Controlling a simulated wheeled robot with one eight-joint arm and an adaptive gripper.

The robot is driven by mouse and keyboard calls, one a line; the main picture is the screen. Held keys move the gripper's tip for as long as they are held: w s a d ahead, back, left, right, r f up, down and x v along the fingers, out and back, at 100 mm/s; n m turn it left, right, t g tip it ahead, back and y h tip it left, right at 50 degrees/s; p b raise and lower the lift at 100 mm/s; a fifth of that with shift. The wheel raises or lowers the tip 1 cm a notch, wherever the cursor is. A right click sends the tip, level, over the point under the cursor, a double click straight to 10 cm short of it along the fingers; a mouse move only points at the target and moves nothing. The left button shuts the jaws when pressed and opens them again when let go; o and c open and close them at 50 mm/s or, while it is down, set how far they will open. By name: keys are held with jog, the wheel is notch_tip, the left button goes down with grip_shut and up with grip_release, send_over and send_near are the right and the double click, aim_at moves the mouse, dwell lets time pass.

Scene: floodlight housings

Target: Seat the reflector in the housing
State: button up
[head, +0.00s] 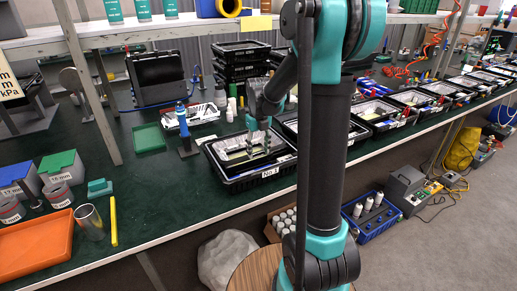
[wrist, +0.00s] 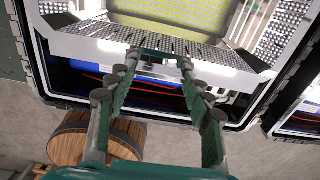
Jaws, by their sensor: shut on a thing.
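The housing (head: 240,183) is an open black box with a "No.1" label, on the green bench in the head view. Its black rim also shows in the wrist view (wrist: 38,68), with blue parts, red wires and a white connector inside. The reflector (wrist: 85,45) is a silver, dimpled frame around a yellow gridded panel. It lies over the housing opening, leaving a gap along the near side; whether it touches the housing I cannot tell. My gripper (wrist: 158,58) is shut on the reflector's near wall; it also shows above the housing in the head view (head: 258,150).
More black housings (head: 372,110) line the bench to the right. An orange tray (head: 36,246) lies front left. A wooden round top (wrist: 92,135) stands below the bench edge.

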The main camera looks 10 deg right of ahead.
jog(key=shift+f, duration=1.05)
jog(key=o, duration=1.3)
notch_tip(320, 180, up, 12)
jog(key=shift+f, duration=0.1)
